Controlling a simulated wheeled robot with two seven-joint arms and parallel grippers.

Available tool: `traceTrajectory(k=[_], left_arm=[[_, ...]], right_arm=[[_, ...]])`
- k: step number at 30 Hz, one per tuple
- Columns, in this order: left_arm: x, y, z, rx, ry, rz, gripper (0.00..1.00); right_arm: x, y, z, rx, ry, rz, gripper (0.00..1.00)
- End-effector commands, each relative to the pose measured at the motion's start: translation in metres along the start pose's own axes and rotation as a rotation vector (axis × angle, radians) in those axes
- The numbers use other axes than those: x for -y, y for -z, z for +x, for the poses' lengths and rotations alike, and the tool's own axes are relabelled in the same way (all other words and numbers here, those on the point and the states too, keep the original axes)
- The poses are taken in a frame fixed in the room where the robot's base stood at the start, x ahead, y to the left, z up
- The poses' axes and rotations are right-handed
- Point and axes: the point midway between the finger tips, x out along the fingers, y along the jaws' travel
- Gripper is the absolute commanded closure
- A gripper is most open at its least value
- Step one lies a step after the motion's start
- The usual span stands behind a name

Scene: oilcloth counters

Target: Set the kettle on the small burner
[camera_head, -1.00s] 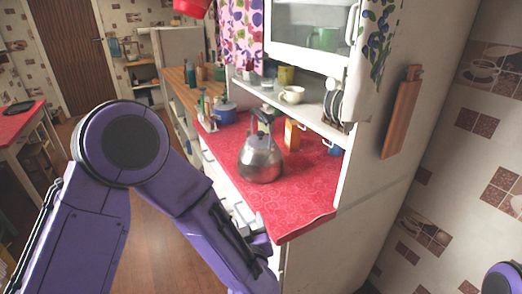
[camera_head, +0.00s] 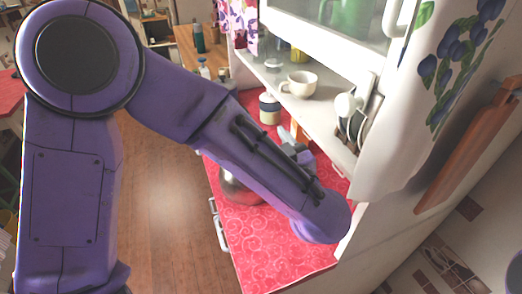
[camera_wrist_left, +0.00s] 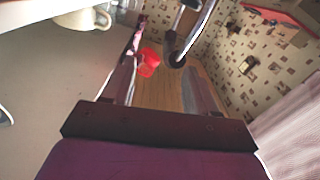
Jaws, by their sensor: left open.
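The steel kettle (camera_head: 238,188) stands on the red counter in the head view, mostly hidden behind my left forearm. In the left wrist view a black and chrome part (camera_wrist_left: 176,58), which looks like the kettle's handle, shows near the fingertips. My left gripper (camera_wrist_left: 160,66) is open, with its two fingers apart and nothing clearly held between them. In the head view only a grey bit of this gripper (camera_head: 298,153) shows past the forearm, over the counter near the shelf. I cannot make out a small burner. My right gripper is out of view.
The red counter (camera_head: 265,255) has bare room at its front end. The white cupboard shelf (camera_head: 318,116) holds a cream cup (camera_head: 299,84) and plates, close to my left arm. A jar (camera_head: 269,109) stands behind. A wooden board (camera_head: 470,158) hangs at right.

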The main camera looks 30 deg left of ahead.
Motion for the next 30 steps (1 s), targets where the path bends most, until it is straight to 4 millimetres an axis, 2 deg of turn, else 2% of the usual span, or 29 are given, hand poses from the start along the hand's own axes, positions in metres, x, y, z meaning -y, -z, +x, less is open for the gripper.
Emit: traceTrajectory(k=[5, 10, 15, 18, 26, 30], left_arm=[[0.005, 0.007, 0.029, 0.0, 0.004, -0.003, 0.42], [0.003, 0.004, 0.053, 0.003, 0.003, 0.001, 0.42], [0.007, 0.004, 0.085, 0.005, 0.005, 0.004, 0.42], [0.007, 0.002, 0.098, 0.003, 0.003, 0.002, 0.42], [0.007, -0.001, 0.102, 0.001, -0.001, 0.002, 0.42], [0.007, -0.001, 0.102, 0.001, -0.001, 0.002, 0.88]], right_arm=[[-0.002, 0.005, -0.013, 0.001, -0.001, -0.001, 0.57], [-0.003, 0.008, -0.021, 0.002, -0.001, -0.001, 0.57], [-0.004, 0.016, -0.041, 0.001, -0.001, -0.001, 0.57], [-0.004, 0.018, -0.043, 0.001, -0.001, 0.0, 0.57], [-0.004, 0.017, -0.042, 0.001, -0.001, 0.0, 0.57], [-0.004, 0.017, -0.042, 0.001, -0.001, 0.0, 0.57]])
